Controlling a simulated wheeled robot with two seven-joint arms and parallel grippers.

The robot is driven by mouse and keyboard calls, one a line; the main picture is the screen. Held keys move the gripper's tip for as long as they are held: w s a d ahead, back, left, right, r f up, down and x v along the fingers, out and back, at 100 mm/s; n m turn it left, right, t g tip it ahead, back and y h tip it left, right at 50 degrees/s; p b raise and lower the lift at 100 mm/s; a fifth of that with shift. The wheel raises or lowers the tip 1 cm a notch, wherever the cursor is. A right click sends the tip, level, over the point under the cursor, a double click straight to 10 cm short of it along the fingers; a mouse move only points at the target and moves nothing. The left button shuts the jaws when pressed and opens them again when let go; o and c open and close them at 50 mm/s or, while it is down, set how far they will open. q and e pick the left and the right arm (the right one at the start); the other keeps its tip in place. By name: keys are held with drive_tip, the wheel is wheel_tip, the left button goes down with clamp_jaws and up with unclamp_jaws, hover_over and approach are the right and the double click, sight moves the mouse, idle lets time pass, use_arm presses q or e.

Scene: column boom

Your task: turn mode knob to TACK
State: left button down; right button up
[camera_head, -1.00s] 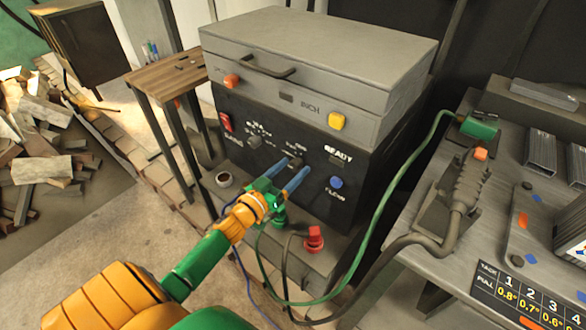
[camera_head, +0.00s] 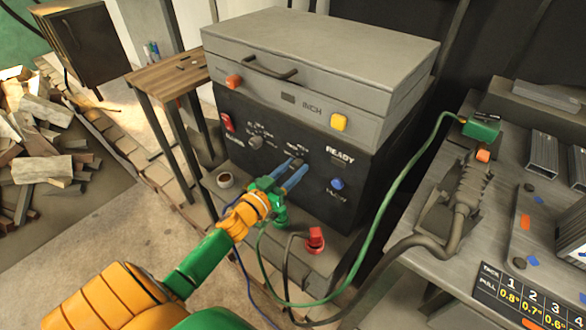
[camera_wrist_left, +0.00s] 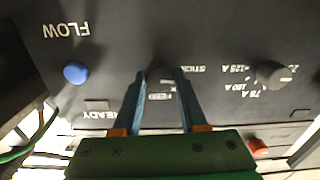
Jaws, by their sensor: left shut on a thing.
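The welding machine's dark front panel (camera_head: 300,207) carries the mode knob, a small dark knob (camera_wrist_left: 160,76) with tiny labels around it; STICK reads upside down beside it in the left wrist view. My left gripper (camera_head: 299,166) reaches in from the lower left, and its blue fingers are shut on the mode knob. In the left wrist view the fingertips (camera_wrist_left: 163,72) sit on either side of the knob. The fingers hide part of it and some labels, so I cannot tell its exact setting. My right gripper is not in view.
An amperage knob (camera_head: 256,142) and a red switch (camera_head: 227,122) sit left of the mode knob. A red connector (camera_head: 315,239) and cables lie below. A metal workbench (camera_head: 400,250) stands at right.

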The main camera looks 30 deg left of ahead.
use_arm(q)
drive_tip(key=m, duration=0.3)
drive_tip(key=shift+m, duration=0.4)
drive_tip(key=shift+f+m, duration=0.1)
drive_tip(key=shift+m, duration=2.2)
drive_tip(key=shift+c, duration=2.2)
unclamp_jaws()
drive_tip(key=s, duration=0.7)
drive_tip(key=shift+a, duration=0.15)
drive_tip(key=shift+s, duration=0.1)
